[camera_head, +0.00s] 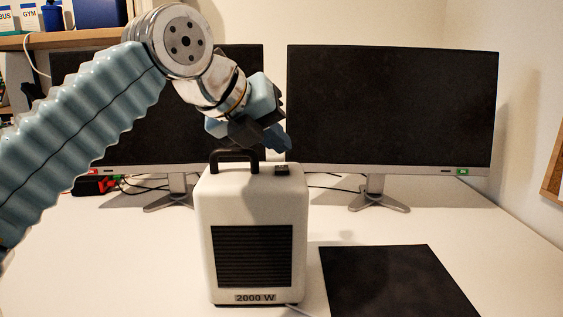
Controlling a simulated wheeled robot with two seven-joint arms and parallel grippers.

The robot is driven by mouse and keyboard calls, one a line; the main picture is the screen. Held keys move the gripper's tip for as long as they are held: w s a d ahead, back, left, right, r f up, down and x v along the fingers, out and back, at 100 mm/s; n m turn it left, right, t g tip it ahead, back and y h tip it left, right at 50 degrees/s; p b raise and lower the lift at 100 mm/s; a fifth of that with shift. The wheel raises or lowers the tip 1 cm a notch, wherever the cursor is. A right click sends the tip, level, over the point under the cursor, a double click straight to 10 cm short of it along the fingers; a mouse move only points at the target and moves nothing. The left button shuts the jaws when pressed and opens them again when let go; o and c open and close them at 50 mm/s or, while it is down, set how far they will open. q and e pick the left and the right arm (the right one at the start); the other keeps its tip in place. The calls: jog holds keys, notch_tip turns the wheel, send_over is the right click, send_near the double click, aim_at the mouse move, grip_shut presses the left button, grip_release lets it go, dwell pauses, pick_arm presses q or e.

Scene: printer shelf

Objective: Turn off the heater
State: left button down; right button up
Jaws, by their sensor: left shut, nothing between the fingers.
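The heater (205,245) is a white upright box with a dark front grille, a "2000 W" label and a black handle on top. It stands on the white desk in the middle of the head view. A small dark switch (282,169) sits on its top, right of the handle. My left gripper (287,146) is shut and empty. It points down to the right and shows just above the switch in the picture; I cannot tell whether it touches. My right gripper is not in view.
Two dark monitors on stands (392,108) stand behind the heater. A black mat (395,282) lies on the desk (510,262) to the right. A wooden shelf (88,37) is at upper left.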

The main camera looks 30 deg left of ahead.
aim_at(276, 169)
pick_arm(q)
jog(key=r+p, duration=0.2)
jog(key=r, duration=0.1)
jog(key=r+p, duration=0.2)
jog(key=shift+s+d, duration=0.15)
jog(key=shift+s, duration=0.1)
jog(key=shift+f, duration=0.1)
